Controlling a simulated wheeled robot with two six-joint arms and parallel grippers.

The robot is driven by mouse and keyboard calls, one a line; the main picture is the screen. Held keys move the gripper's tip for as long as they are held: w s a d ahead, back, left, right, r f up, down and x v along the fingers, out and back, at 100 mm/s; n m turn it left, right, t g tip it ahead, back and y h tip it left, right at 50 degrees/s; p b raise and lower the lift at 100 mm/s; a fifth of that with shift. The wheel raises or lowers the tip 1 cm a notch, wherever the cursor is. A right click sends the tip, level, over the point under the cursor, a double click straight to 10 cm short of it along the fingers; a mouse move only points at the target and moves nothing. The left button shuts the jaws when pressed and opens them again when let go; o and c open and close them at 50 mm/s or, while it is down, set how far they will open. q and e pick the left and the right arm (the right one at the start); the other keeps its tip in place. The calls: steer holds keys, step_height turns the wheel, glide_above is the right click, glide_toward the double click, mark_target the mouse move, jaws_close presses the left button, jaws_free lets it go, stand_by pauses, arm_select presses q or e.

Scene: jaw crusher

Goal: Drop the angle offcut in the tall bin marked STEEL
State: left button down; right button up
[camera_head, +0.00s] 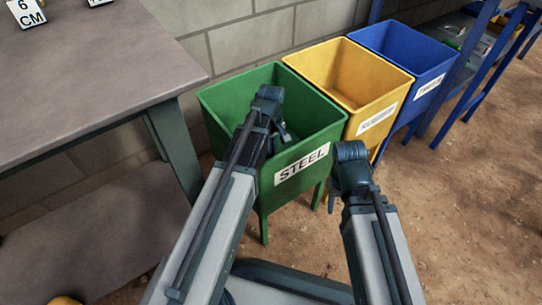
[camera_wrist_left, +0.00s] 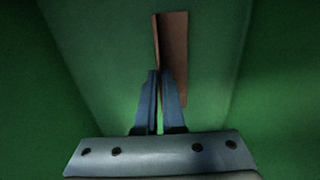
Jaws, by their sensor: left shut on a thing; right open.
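The tall green bin marked STEEL (camera_head: 325,131) stands on legs at the centre of the head view. My left gripper (camera_head: 285,131) reaches over its rim and down into its mouth. In the left wrist view my left gripper (camera_wrist_left: 161,80) is shut on the angle offcut (camera_wrist_left: 173,50), a long brown piece extending beyond the fingertips. Green bin walls surround it there. The offcut cannot be made out in the head view. My right gripper (camera_head: 336,190) is right of the STEEL label, outside the bin, mostly hidden by its own wrist; it is open.
A yellow bin (camera_head: 372,108) and a blue bin (camera_head: 425,88) stand in a row to the right of the green one. A grey-topped table (camera_head: 95,75) is close on the left. A block wall runs behind. Bare ground lies at the right.

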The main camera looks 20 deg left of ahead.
arm_select(q)
steer(key=shift+f, duration=0.15)
steer(key=shift+f, duration=0.1)
steer(key=shift+f+b, duration=0.45)
steer(key=c, duration=1)
jaws_free()
steer(key=shift+s+f, duration=0.1)
